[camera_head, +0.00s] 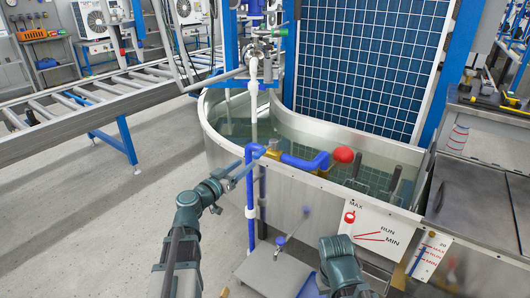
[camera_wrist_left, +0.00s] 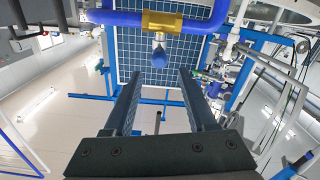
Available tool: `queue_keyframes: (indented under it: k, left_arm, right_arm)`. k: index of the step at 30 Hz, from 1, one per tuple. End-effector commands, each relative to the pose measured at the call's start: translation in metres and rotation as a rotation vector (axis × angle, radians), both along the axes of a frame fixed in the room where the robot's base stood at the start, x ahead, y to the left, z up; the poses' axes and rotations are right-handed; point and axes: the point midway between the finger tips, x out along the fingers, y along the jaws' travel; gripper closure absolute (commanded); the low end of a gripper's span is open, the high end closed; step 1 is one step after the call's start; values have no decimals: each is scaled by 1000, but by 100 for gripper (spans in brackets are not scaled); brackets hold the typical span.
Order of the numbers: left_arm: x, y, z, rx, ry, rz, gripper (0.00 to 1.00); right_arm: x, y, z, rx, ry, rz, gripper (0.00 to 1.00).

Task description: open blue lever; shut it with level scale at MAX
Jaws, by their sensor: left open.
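The blue lever (camera_wrist_left: 158,57) is on the brass valve (camera_wrist_left: 162,24) of a blue pipe (camera_wrist_left: 112,18). In the wrist view it points off the pipe towards my left gripper (camera_wrist_left: 158,73). That gripper is open and empty, with the lever centred beyond its fingertips, apart from them. In the head view my left gripper (camera_head: 236,168) is left of the brass valve (camera_head: 273,149). The level scale (camera_head: 370,232) is a white plate on the tank front, marked MAX, RUN and MIN. A red disc (camera_head: 349,217) shows just under MAX. My right gripper is not visible; only its arm shows.
The metal tank (camera_head: 296,188) holds clear liquid. A red ball (camera_head: 343,154) sits by the blue pipe's elbow. A second scale plate (camera_head: 429,256) is further right. A roller conveyor (camera_head: 95,98) is left; floor there is free.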

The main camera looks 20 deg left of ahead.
Motion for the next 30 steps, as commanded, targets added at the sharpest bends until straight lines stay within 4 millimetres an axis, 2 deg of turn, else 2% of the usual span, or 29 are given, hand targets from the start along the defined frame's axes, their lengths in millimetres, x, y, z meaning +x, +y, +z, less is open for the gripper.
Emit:
queue_keyframes:
  k: [1,9,15,21,30]
  left_arm:
    - [11,-3,0,0,0,-4,43]
    - [65,-23,0,0,1,-4,43]
    - [96,-34,0,0,0,-3,43]
    - [112,-41,0,0,1,-2,43]
    - [116,-43,0,0,1,-1,43]
  right_arm:
    - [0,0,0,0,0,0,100]
    - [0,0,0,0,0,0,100]
    - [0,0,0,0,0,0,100]
    - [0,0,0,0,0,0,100]
    - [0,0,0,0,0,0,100]
